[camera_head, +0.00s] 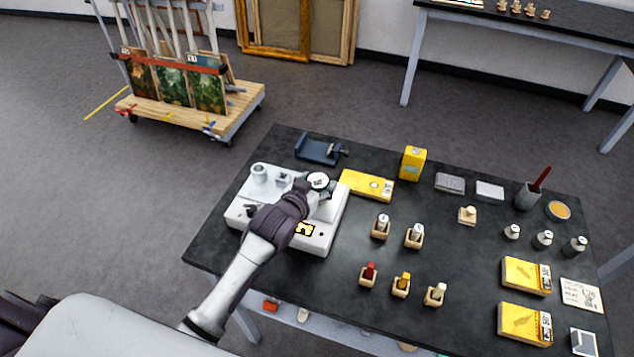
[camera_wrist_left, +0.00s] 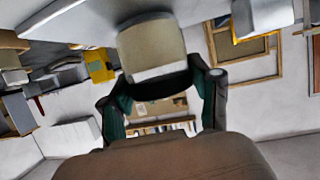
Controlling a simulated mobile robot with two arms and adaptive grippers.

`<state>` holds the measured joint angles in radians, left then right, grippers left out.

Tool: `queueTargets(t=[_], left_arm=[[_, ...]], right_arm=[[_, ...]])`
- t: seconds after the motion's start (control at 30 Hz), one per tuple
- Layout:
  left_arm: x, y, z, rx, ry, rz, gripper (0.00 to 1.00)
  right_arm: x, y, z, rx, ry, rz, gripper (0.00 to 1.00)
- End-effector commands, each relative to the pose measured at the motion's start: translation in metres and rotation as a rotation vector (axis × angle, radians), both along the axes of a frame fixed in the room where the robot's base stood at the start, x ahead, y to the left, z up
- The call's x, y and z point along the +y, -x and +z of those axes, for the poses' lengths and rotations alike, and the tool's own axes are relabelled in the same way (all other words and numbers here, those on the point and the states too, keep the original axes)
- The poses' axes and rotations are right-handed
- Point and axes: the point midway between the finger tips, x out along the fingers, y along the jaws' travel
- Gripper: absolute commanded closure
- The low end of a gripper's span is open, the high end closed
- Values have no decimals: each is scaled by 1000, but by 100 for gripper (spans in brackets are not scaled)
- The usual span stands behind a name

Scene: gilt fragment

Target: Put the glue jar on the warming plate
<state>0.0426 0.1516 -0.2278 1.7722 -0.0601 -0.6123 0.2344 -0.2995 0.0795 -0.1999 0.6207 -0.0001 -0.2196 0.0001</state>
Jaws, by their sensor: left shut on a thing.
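The glue jar (camera_head: 318,180), pale with a round white top, is at the back right part of the white warming plate unit (camera_head: 328,218). My left gripper (camera_head: 319,191) is shut on it, reaching over the unit from the front. In the left wrist view the cream and white jar (camera_wrist_left: 152,50) sits between the dark green fingers of the gripper (camera_wrist_left: 160,88). The gripper and arm hide the middle of the unit. I cannot tell whether the jar touches its surface. My right gripper is not in view.
A white cup (camera_head: 258,173) stands at the unit's back left. A yellow box (camera_head: 367,186) lies right beside the unit, and a blue clamp-like tool (camera_head: 318,150) lies behind. Several small bottles in wooden holders (camera_head: 381,228) stand to the right on the black table (camera_head: 330,290).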

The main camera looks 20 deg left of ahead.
Motion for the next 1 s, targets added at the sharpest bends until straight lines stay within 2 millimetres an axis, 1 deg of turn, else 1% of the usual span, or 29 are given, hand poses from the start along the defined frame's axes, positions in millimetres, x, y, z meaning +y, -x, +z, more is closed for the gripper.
queueTargets(t=[0.03, 0.07, 0.2, 0.47, 0.57, 0.63, 0.77, 1.0], left_arm=[[0, 0, -2, -1, 0, 0, 80], [0, 0, -3, 1, 0, 0, 36], [0, 0, -2, 1, 0, 0, 13], [0, 0, -2, 1, 0, 0, 13], [0, 0, 1, 0, 0, 0, 13], [1, 5, 2, 1, 0, 0, 13], [3, 23, 8, 1, 0, 0, 13], [9, 72, 28, 1, 0, 0, 13]], right_arm=[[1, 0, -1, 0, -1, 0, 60], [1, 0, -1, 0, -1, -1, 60], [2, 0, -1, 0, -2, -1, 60], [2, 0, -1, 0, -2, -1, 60], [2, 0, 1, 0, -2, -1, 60], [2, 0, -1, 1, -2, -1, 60], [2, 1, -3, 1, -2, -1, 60], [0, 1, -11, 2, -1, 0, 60]])
